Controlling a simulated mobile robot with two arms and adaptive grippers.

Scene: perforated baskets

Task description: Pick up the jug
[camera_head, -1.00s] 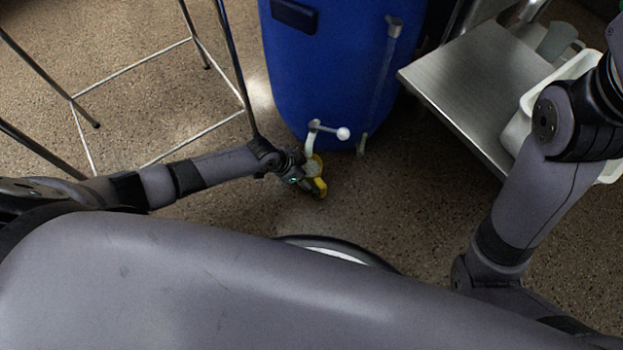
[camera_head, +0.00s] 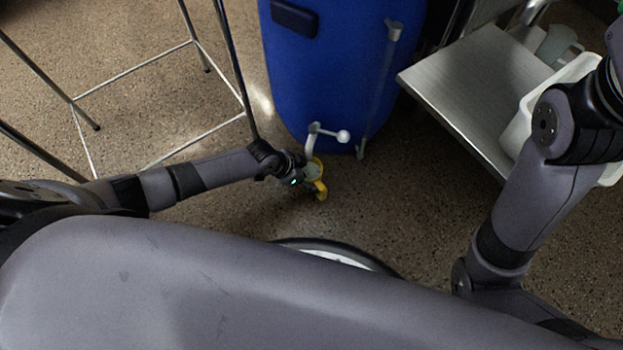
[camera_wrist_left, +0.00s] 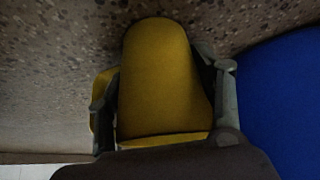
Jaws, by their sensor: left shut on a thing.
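The yellow jug (camera_head: 320,190) is small and partly hidden in the head view, below the tap of the blue barrel. My left gripper (camera_head: 305,174) is at the jug and shut on it. In the left wrist view the yellow jug (camera_wrist_left: 165,75) fills the space between the two dark fingers, with a yellow part also showing outside the left finger. Whether the jug touches the floor cannot be told. My right arm shows at the right of the head view, but its gripper is out of the picture.
The blue barrel (camera_head: 340,60) with a white-knobbed tap (camera_head: 343,136) stands just behind the jug. A metal shelf (camera_head: 470,85) at right carries a white bin (camera_head: 540,100) and a grey mug-like vessel (camera_head: 560,44). A thin metal frame (camera_head: 130,70) stands at left.

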